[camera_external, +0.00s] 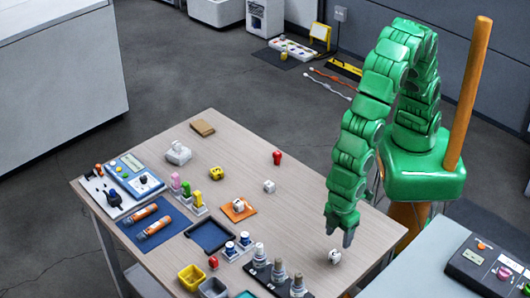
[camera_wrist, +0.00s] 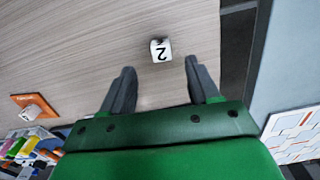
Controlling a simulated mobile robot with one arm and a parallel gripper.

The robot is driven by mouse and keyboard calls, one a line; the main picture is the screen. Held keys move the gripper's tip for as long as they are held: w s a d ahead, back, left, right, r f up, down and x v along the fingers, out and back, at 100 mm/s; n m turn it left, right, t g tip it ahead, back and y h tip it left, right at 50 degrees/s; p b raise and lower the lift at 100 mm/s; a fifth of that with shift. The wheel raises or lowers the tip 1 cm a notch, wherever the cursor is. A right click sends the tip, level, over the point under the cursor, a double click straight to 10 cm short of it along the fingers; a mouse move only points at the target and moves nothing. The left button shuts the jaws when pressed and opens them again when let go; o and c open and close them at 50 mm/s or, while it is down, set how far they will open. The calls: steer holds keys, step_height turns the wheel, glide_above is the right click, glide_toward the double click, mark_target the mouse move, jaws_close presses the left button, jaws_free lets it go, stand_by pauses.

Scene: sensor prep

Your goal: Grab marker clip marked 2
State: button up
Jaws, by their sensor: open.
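The marker clip marked 2 (camera_wrist: 161,50) is a small white block with a black 2 on it. In the wrist view it lies on the bare wooden tabletop, ahead of my gripper (camera_wrist: 158,80) and between the lines of its two fingers. In the external view a small white clip (camera_external: 334,257) sits near the table's right edge, just below and beside my gripper (camera_external: 343,236). My gripper is open and empty, pointing down, and appears above the clip without touching it.
Another white clip (camera_external: 269,186) stands mid-table, and one sits on an orange pad (camera_external: 238,210). Dark-based posts (camera_external: 279,272) stand left of my gripper. The table's right edge is close to the clip.

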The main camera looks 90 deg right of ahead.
mark_target(335, 253)
steer(key=shift+w+a+f, duration=0.1)
steer(key=shift+a+f, duration=0.05)
steer(key=shift+f, duration=1.85)
steer(key=shift+w+a+f, duration=0.1)
steer(key=shift+f, duration=1.85)
steer(key=c, duration=1)
